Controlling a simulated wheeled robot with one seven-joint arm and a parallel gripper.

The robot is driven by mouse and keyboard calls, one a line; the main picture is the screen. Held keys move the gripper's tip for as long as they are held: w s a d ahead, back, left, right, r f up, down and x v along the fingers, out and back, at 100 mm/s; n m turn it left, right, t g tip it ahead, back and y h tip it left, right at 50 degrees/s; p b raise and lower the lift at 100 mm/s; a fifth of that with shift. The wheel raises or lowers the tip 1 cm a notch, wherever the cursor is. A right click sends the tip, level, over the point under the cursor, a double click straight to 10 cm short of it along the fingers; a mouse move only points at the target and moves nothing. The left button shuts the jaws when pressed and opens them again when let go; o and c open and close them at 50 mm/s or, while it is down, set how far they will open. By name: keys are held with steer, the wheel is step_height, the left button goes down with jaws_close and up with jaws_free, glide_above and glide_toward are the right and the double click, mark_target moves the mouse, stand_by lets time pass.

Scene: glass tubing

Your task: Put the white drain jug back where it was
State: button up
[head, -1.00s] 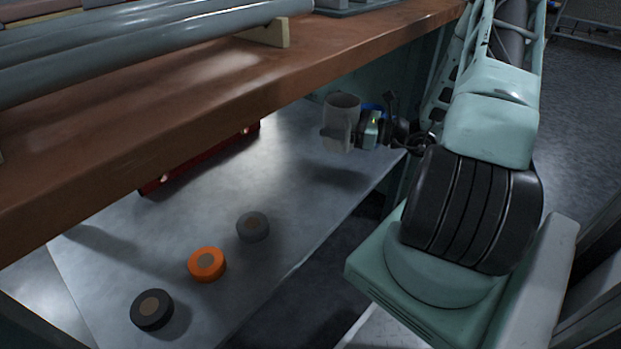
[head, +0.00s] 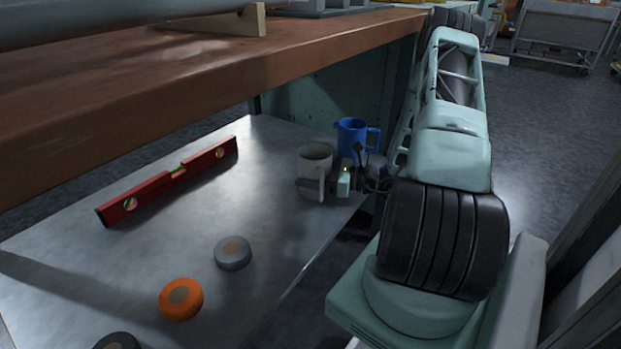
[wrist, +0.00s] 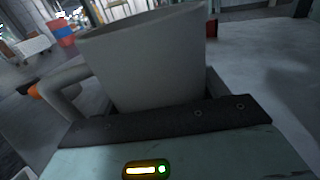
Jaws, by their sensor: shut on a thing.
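The white drain jug (head: 314,160), greyish in this light, is at the right end of the lower metal shelf (head: 270,213), under the wooden bench top. My gripper (head: 326,186) is shut on it from the right. In the wrist view the jug (wrist: 145,62) stands upright between the fingers, with its handle at the left. I cannot tell whether its base touches the shelf. A blue jug (head: 352,137) stands just behind it to the right.
A red spirit level (head: 152,192) lies at the back left of the shelf. Tape rolls in grey (head: 233,254), orange (head: 181,300) and black (head: 117,341) lie along the front. The wooden bench top (head: 190,75) overhangs the shelf. Bare shelf lies between the level and the white jug.

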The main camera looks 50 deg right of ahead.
steer(key=shift+r, duration=0.1)
steer(key=shift+f, duration=0.2)
steer(key=o, duration=1.3)
steer(key=shift+o, duration=0.2)
